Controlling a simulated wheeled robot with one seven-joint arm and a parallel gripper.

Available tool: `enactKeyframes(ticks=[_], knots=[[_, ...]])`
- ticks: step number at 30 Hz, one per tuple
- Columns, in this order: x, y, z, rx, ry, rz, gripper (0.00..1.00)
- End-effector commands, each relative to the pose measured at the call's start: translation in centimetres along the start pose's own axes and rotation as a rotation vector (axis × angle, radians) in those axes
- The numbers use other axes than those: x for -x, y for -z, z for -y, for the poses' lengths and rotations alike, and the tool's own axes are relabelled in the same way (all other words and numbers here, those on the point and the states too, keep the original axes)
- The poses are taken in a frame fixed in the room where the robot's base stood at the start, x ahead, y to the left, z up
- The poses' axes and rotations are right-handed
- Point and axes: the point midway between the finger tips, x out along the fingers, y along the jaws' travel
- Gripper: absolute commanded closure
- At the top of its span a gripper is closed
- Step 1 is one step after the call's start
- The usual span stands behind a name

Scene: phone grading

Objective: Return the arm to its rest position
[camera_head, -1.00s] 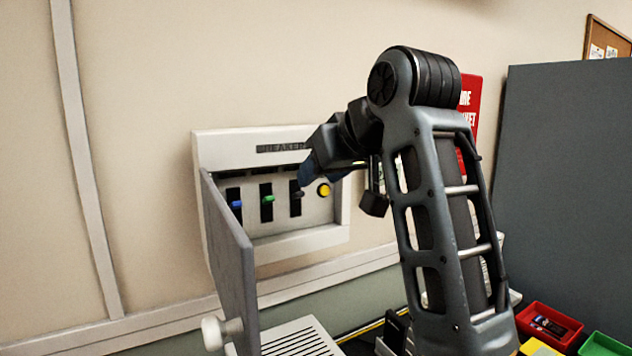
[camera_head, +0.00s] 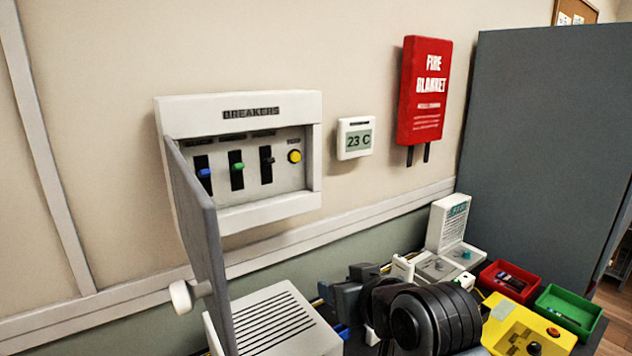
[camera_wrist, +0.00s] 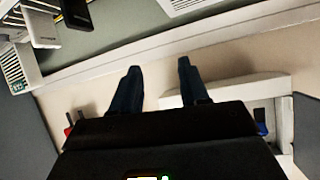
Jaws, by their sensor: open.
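My gripper (camera_wrist: 159,78) shows in the wrist view with its two dark fingers apart and nothing between them. In the head view my arm is folded low at the bottom centre, in front of the bench. The gripper end there is partly hidden, and a small blue part shows near the bottom edge. The breaker box (camera_head: 238,101) hangs on the wall with its grey door (camera_head: 203,240) swung open. Its blue, green and black switches and a yellow button are in plain view. My arm is clear of the box.
A thermostat (camera_head: 355,138) and a red fire blanket pack (camera_head: 424,90) are on the wall. A grey partition (camera_head: 545,150) stands at right. A red tray (camera_head: 507,281), a green tray (camera_head: 568,312) and a yellow device (camera_head: 525,330) crowd the bench. A vented white box (camera_head: 270,320) sits below the door.

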Motion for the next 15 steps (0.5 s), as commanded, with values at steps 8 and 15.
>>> enactKeyframes(ticks=[8, 15], knots=[[3.8, -11.5, -2.3, -0.061, -0.085, -0.042, 0.55], [9.3, -19.3, -3.3, -0.091, -0.160, -0.085, 0.55]])
